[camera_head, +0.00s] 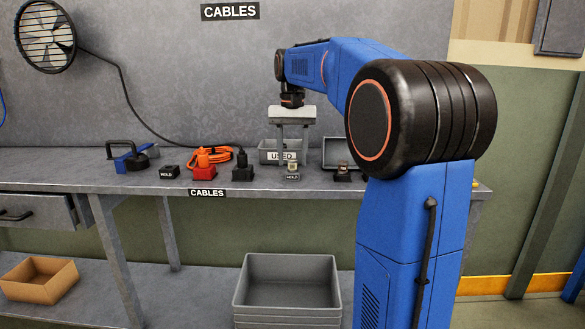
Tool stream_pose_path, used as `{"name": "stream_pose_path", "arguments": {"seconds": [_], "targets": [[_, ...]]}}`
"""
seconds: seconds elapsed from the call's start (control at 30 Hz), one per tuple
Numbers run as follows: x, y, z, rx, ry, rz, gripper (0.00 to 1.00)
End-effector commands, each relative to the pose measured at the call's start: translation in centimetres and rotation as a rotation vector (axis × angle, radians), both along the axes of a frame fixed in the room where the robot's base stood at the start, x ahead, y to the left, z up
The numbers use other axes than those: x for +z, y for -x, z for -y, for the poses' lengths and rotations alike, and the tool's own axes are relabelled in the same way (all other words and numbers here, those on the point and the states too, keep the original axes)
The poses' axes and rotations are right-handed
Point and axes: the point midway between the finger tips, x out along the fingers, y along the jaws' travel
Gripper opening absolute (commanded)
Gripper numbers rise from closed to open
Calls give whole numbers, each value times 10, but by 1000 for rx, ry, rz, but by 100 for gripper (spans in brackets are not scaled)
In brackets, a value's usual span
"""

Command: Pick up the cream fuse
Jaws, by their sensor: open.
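A small cream piece, which looks like the cream fuse (292,168), stands upright in a dark holder (292,177) with a white label on the bench. My gripper (292,160) points straight down above it, with its two fingers apart and the fuse's top at about fingertip height. The picture is too small to tell whether the fingers straddle the fuse or sit just behind or above it. Nothing is seen held.
A grey "USED" bin (268,156) stands behind my fingers. Right of the fuse is another dark holder (342,176). Left are a black block (242,173), a red block (204,173) with orange cable, a labelled holder (169,172) and a blue-black tool (133,158).

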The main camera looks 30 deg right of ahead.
Motion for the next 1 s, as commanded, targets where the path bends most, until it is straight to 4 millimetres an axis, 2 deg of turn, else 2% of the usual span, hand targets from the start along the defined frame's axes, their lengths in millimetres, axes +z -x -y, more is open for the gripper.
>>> {"name": "stream_pose_path", "arguments": {"seconds": [0.13, 0.37, 0.43, 0.57, 0.87, 1.0], "targets": [[-10, 0, 0, 0, 1, 1, 43], [-11, 0, 0, 0, 1, 1, 43], [-11, 0, 0, 0, 1, 1, 31], [-11, 0, 0, 0, 1, 1, 0], [-10, 0, 0, 0, 1, 1, 0], [2, 0, 0, 0, 1, 1, 0]]}}
